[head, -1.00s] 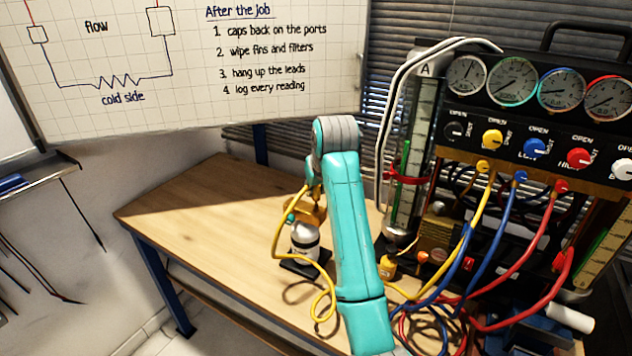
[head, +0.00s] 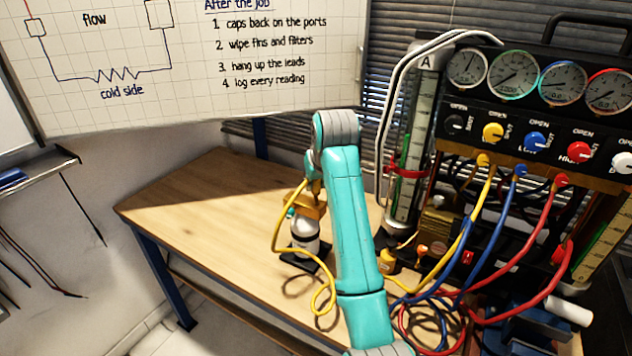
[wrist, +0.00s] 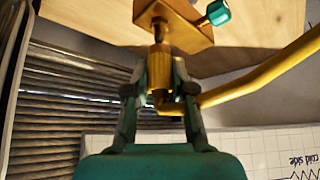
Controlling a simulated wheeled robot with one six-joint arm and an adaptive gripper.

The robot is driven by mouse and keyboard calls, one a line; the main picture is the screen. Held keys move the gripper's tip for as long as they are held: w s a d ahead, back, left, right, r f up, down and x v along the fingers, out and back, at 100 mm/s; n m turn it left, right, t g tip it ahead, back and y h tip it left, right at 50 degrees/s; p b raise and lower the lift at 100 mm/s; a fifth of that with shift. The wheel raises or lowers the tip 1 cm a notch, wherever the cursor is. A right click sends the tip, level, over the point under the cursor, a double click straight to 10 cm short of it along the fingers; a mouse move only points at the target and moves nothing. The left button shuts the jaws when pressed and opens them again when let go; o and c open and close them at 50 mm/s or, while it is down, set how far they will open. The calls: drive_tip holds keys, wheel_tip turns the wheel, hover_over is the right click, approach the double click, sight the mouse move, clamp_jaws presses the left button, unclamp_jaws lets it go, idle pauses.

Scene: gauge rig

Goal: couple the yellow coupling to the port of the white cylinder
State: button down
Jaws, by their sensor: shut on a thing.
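The white cylinder (head: 305,240) stands upright on a dark base on the bench, with a brass block (head: 301,204) on top. In the wrist view the brass block (wrist: 178,22) shows at the top with a teal knob (wrist: 217,12), and its port stem (wrist: 158,32) points at my gripper. My gripper (wrist: 160,88) is shut on the yellow coupling (wrist: 160,100), its fingers on either side. The coupling is in line with the stem, at or very close to it; I cannot tell whether it is seated. In the head view my arm partly hides the gripper.
The yellow hose (head: 276,237) loops down beside the cylinder. A gauge panel (head: 535,100) with blue and red hoses crowds the right. A glass column (head: 405,165) stands behind my arm. The bench's left part (head: 190,205) is clear.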

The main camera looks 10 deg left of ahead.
drive_tip(key=shift+f, duration=1.45)
idle(0.7)
idle(0.4)
drive_tip(key=c, duration=0.6)
unclamp_jaws()
drive_tip(key=shift+r, duration=0.1)
